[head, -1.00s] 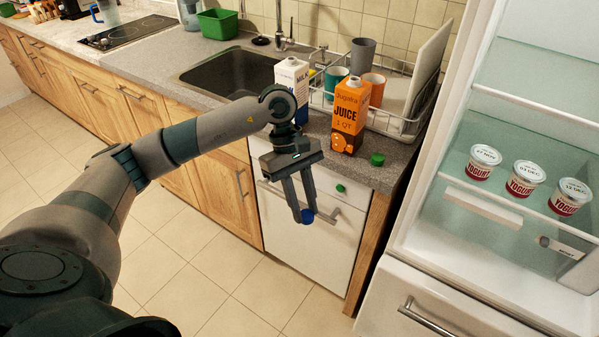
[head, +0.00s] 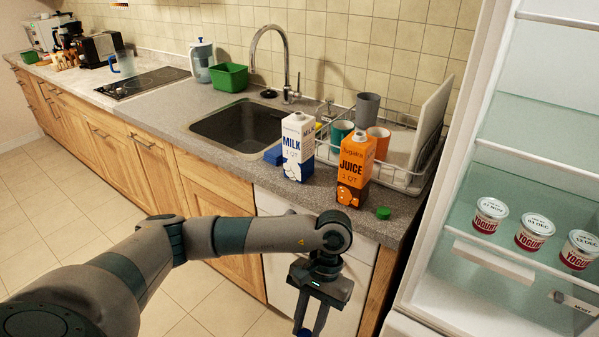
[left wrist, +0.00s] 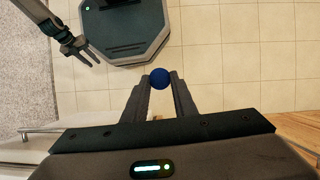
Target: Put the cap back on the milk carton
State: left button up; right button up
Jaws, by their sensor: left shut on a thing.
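The white and blue milk carton (head: 297,148) stands upright on the counter beside the sink in the head view. My left gripper (left wrist: 159,80) is shut on the round blue cap (left wrist: 159,75), held at its fingertips above the floor. In the head view the left gripper (head: 311,330) hangs in front of the white dishwasher front, below the counter, with its fingertips near the bottom edge. My right gripper (left wrist: 76,48) shows at the upper left of the left wrist view, with its fingers apart and empty.
An orange juice carton (head: 355,172) stands right of the milk, with a green cap (head: 383,213) near the counter edge. A dish rack (head: 412,178) with cups is behind. The open fridge (head: 455,215) is at right.

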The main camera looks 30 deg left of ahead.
aim_at(298, 129)
jog(key=j+z, duration=0.1)
jog(key=j, duration=0.35)
jog(key=j+z, duration=0.1)
jog(key=j, duration=0.35)
jog(key=k+j+z, duration=0.1)
jog(key=j, duration=0.75)
jog(key=k+j+z, duration=0.15)
jog(key=j, duration=0.3)
jog(key=j+z, duration=0.1)
jog(key=j, duration=0.35)
jog(key=k+j+z, duration=0.1)
jog(key=j, duration=0.3)
jog(key=k+j+z, duration=0.1)
jog(key=j, duration=0.3)
jog(key=k, duration=0.1)
